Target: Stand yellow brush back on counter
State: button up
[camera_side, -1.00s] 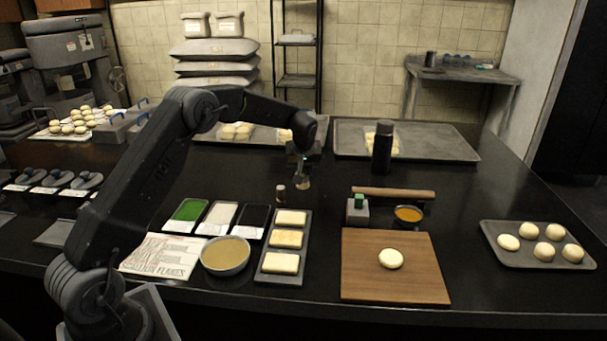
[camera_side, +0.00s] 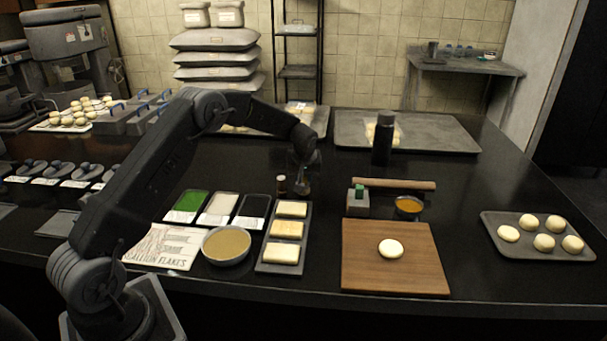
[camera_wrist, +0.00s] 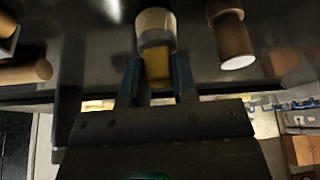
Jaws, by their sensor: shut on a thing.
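My gripper (camera_wrist: 156,80) is shut on the yellow brush (camera_wrist: 157,66). Its yellow part is between the fingers and its wide pale end points away from them. In the side view my gripper (camera_side: 303,186) is low over the black counter (camera_side: 330,225), behind the tray of pale slabs. The brush is mostly dark or hidden there, and I cannot tell whether it touches the counter. A small brown piece with a pale end (camera_wrist: 232,38) stands beside the brush, apart from it. It also shows in the side view (camera_side: 281,186), just left of my gripper.
The tray of slabs (camera_side: 257,262) and a bowl (camera_side: 226,245) are in front. A grey block with a green top (camera_side: 357,207), a rolling pin (camera_side: 395,184) and an orange bowl (camera_side: 409,207) are to the right. A dark bottle (camera_side: 382,140) stands behind.

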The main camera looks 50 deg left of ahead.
jog(key=shift+f, duration=0.65)
dwell(1.1)
jog(key=o, duration=1)
jog(key=shift+c, duration=0.2)
jog(key=shift+r, duration=0.1)
jog(key=s+d+r+m, duration=0.1)
jog(key=s+d+r, duration=0.4)
jog(key=r, duration=0.5)
jog(key=s+d+r+m, duration=0.1)
jog(key=s+d+r, duration=0.35)
jog(key=r, duration=0.55)
jog(key=s+d+r+m+t+h, duration=0.25)
jog(key=s+d+r, duration=0.25)
jog(key=s+d, duration=0.3)
jog(key=s+d+f+m, duration=0.1)
jog(key=s+d+m, duration=0.2)
jog(key=s, duration=0.7)
jog(key=s+d+f+m+h, duration=0.1)
jog(key=s+d+m, duration=0.2)
jog(key=s, duration=0.6)
jog(key=shift+s+d+f, duration=0.15)
jog(key=shift+s+d, duration=0.2)
jog(key=shift+d, duration=0.15)
